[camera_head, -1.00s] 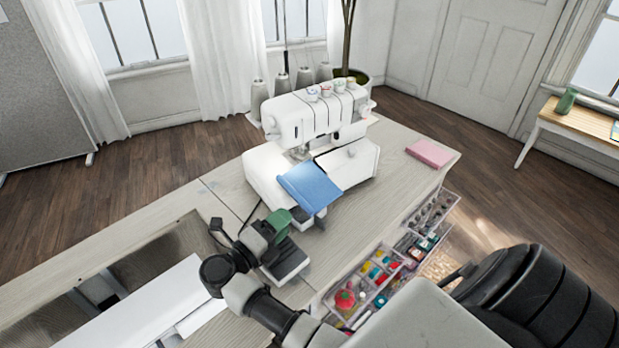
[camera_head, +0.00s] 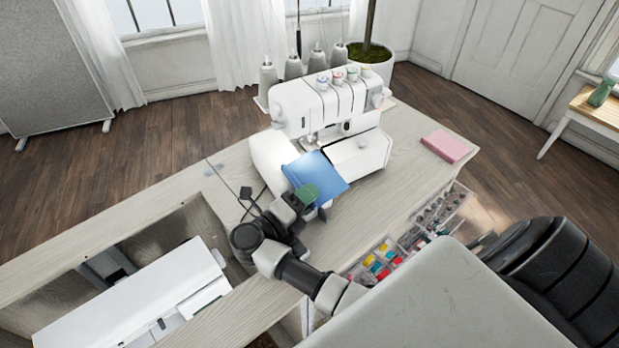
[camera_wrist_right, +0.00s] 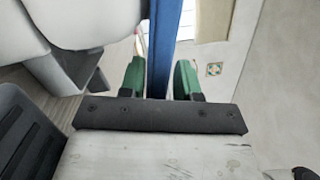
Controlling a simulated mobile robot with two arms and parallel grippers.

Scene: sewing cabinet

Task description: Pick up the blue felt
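The blue felt (camera_head: 318,172) is a flat sheet at the front of the white sewing machine (camera_head: 291,108), tilted down toward my right arm. My right gripper (camera_head: 307,194), with green fingers, is at the felt's lower edge. In the right wrist view, the felt (camera_wrist_right: 158,45) shows edge-on as a blue strip between the two green fingers (camera_wrist_right: 158,80). The fingers are open, one on each side, with a gap visible on both sides. My left gripper is not in view.
A pink block (camera_head: 446,146) lies on the cabinet top to the right. Clear trays of sewing supplies (camera_head: 437,212) are at the front edge. Thread cones (camera_head: 293,66) stand behind the machine. A white flat-topped unit (camera_head: 135,300) sits in the recess at left.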

